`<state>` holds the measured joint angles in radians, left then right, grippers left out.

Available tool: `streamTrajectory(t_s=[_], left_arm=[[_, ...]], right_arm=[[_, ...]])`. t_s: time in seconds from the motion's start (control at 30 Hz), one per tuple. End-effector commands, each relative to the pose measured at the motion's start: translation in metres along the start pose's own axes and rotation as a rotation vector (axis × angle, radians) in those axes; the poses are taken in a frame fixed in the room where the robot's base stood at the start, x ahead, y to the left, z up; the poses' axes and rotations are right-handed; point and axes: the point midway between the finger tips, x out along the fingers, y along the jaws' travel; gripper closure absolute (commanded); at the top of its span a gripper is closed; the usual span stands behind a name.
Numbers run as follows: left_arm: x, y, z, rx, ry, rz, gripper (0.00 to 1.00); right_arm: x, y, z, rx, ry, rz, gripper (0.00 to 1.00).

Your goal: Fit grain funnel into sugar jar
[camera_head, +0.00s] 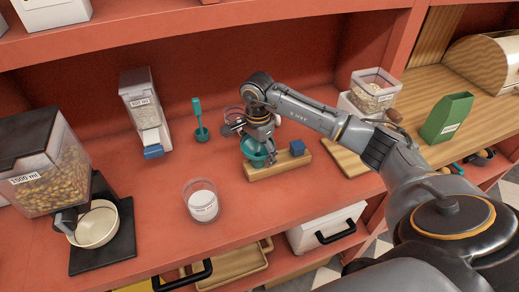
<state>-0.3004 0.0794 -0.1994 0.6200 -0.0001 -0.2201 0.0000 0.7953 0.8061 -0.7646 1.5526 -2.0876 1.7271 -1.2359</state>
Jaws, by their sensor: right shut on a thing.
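The sugar jar (203,207) is a clear jar with white contents and a pale label, upright on the red shelf left of and nearer than my right gripper. The teal grain funnel (252,150) is at the left end of a wooden holder (268,169). My right gripper (261,146) points down and is shut on the funnel, partly covering it. I cannot tell whether the funnel still rests in the holder. The funnel is apart from the jar. My left gripper is not in view.
A grain dispenser (48,165) with a cream bowl (97,224) stands at left. A smaller dispenser (145,107) and a teal scoop (200,128) are behind the jar. The shelf around the jar is clear.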

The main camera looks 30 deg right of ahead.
Motion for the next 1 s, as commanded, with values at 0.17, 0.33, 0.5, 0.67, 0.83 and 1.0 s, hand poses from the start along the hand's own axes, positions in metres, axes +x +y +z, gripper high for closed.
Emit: streamTrajectory(t_s=[0.17, 0.33, 0.5, 0.67, 0.83, 1.0], left_arm=[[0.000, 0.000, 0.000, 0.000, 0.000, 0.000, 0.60], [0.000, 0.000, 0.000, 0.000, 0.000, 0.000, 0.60], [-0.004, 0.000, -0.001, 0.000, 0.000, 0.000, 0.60], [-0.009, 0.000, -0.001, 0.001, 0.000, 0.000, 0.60], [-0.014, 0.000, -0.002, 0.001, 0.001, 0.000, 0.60], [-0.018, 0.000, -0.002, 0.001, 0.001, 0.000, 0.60]], right_arm=[[0.001, 0.001, 0.000, 0.000, 0.000, 0.003, 0.46], [0.000, 0.001, 0.000, 0.000, 0.000, 0.003, 0.47], [-0.006, 0.001, 0.000, 0.000, 0.001, 0.002, 0.48], [-0.015, 0.001, 0.000, 0.000, 0.001, 0.002, 0.49], [-0.024, 0.000, 0.000, 0.000, 0.001, 0.001, 0.49], [-0.032, 0.000, 0.000, 0.000, 0.000, 0.001, 0.50]])
